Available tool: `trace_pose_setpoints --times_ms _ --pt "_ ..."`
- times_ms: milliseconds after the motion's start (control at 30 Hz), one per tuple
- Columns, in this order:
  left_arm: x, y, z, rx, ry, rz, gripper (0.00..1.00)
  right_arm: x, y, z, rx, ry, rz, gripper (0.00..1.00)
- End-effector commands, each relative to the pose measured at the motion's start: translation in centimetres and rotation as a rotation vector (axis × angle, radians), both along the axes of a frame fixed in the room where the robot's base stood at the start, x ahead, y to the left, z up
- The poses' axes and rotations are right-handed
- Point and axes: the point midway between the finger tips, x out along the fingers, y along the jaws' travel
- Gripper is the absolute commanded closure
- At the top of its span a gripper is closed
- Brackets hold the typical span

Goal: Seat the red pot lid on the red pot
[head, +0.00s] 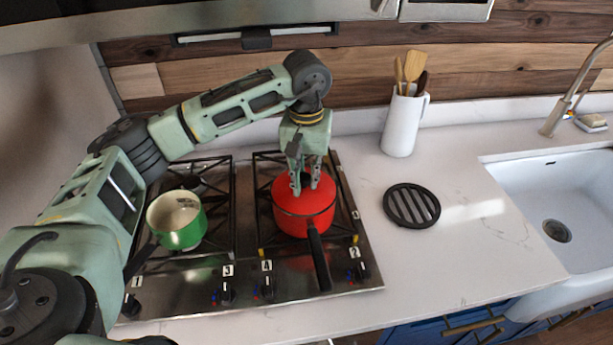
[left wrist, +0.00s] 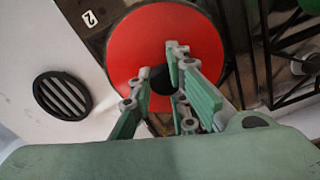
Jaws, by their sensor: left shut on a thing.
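The red pot (head: 300,227) stands on a burner at the right of the cooktop, its black handle pointing toward the front. The red pot lid (head: 320,188) lies over the pot's mouth; I cannot tell whether its rim rests fully on the pot. My left gripper (head: 307,184) reaches down from above and is shut on the lid's black knob, largely hidden by the fingers. In the left wrist view the lid (left wrist: 140,45) is a broad red disc covering the pot, with the gripper (left wrist: 160,82) at its dark centre. My right gripper is out of view.
A green pot (head: 180,225) stands on the left burner, near my left arm. A black round trivet (head: 411,205) and a white utensil jug (head: 404,122) are on the counter to the right. A sink (head: 560,195) lies further right. The counter before the trivet is clear.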

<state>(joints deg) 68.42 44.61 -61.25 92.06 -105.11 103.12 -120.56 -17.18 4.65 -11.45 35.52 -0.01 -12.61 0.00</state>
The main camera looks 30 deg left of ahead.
Motion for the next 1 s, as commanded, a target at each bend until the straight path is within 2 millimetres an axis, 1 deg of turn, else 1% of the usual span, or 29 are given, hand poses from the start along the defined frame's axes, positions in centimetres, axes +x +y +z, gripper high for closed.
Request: trace_pose_setpoints --times_ms 233,267,500,833,1000 --pt "0.02 0.02 0.06 0.000 -0.001 0.000 1.00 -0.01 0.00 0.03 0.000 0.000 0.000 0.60" --pt "0.02 0.01 0.06 0.000 -0.001 0.000 0.84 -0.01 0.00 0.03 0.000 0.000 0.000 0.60" --pt "0.01 0.00 0.04 0.000 -0.001 0.000 0.63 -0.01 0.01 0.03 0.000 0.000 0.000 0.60" --pt "-0.01 0.01 0.07 0.000 0.000 0.000 0.63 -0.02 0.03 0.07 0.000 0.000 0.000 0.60" --pt "0.02 0.01 0.82 0.000 -0.001 0.000 0.63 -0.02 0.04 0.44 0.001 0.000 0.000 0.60"
